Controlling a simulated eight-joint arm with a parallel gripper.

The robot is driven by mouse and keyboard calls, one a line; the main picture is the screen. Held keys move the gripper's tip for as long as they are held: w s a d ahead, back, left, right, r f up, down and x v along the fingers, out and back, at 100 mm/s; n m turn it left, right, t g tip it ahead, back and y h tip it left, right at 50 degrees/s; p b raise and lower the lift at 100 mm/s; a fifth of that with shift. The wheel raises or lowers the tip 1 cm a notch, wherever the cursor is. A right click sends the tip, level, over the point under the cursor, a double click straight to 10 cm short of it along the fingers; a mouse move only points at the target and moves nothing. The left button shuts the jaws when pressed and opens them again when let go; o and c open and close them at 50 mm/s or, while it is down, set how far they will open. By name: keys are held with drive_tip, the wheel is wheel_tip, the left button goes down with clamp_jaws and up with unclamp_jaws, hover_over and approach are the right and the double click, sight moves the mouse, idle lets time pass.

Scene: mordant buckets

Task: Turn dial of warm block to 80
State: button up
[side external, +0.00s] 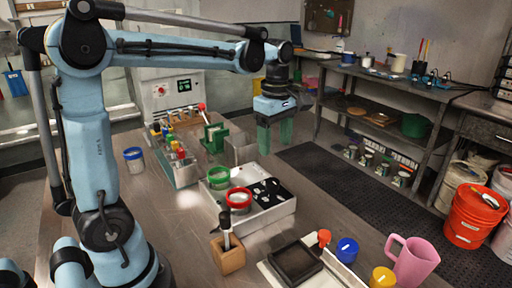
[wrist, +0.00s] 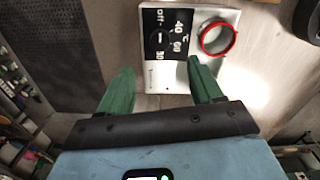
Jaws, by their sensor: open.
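The warm block (side external: 270,218) is a white box on the bench, below and left of my gripper in the side view. In the wrist view the block (wrist: 180,76) lies ahead of the fingers. Its black dial panel (side external: 268,190) also shows in the wrist view (wrist: 151,64), with white marks including off, 40 and 60. A small white bar shows on the dial (wrist: 160,37); its exact setting is hard to read. My gripper (side external: 275,148) has two green fingers, spread with nothing between them, above and apart from the block. It also shows in the wrist view (wrist: 161,68).
A wooden holder with a dark-handled tool (side external: 228,258) stands in front. A bottle rack (side external: 177,165) and a green stand (side external: 214,137) are behind. A pink jug (side external: 415,262) is front right.

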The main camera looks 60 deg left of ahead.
sight(274, 182)
wheel_tip(274, 182, down, 12)
drive_tip(key=shift+f, duration=0.1)
idle(0.6)
drive_tip(key=shift+c, duration=0.2)
drive_tip(key=c, duration=1)
